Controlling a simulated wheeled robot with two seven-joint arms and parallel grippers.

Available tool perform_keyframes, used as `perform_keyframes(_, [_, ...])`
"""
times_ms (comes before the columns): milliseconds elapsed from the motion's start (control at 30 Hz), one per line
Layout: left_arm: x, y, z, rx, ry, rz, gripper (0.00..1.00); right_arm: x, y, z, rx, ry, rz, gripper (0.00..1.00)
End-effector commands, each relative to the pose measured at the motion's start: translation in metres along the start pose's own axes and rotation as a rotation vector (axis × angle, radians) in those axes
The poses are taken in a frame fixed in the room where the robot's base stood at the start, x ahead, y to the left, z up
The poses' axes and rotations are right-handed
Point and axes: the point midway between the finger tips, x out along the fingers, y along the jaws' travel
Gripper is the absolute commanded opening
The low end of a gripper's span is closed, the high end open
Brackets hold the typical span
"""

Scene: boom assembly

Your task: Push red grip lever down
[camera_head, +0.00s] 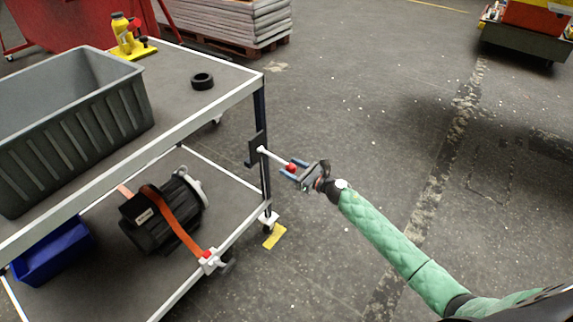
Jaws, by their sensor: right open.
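A lever with a white rod (273,155) and a red grip (291,168) sticks out to the right from a dark plate (257,148) on the cart's corner post. The rod slopes slightly down towards the red grip in the picture. My left gripper is not in view.
The cart's top (178,92) bears a grey crate (75,127), a black ring (202,81) and a yellow jack (126,38). A motor (160,222) with an orange strap (172,222) sits on the lower shelf, beside a blue bin (55,252). Floor right of the cart is mostly clear.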

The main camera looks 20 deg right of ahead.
Motion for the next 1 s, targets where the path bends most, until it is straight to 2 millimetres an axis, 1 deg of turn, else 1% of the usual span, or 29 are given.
perform_keyframes(33, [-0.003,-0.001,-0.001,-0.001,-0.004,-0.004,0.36,0.007,0.0,0.002,0.001,-0.001,0.0,0.54])
perform_keyframes(200, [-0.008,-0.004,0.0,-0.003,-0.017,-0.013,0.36,0.021,0.0,0.001,0.001,0.0,0.0,0.54])
perform_keyframes(300, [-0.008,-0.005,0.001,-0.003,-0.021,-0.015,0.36,0.024,0.0,0.0,0.001,0.0,0.0,0.54])
perform_keyframes(533, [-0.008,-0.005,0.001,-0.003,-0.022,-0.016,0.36,0.024,0.0,-0.001,0.001,0.0,0.0,0.54])
perform_keyframes(567, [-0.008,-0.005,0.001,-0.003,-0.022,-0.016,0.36,0.024,0.0,-0.001,0.001,0.0,0.0,0.52])
perform_keyframes(600, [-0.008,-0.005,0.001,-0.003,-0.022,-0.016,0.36,0.024,0.0,-0.001,0.001,0.0,0.0,0.44])
perform_keyframes(667, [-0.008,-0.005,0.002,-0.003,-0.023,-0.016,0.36,0.024,0.0,-0.001,0.001,0.0,0.0,0.33])
perform_keyframes(800, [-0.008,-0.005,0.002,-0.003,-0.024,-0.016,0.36,0.024,0.0,-0.001,0.001,0.0,0.0,0.05])
perform_keyframes(833, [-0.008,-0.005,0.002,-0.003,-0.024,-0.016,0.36,0.024,0.0,-0.001,0.001,0.0,0.0,0.0])
perform_keyframes(1000, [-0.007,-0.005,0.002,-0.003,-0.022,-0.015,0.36,0.024,0.0,-0.001,0.001,0.0,0.0,0.0])
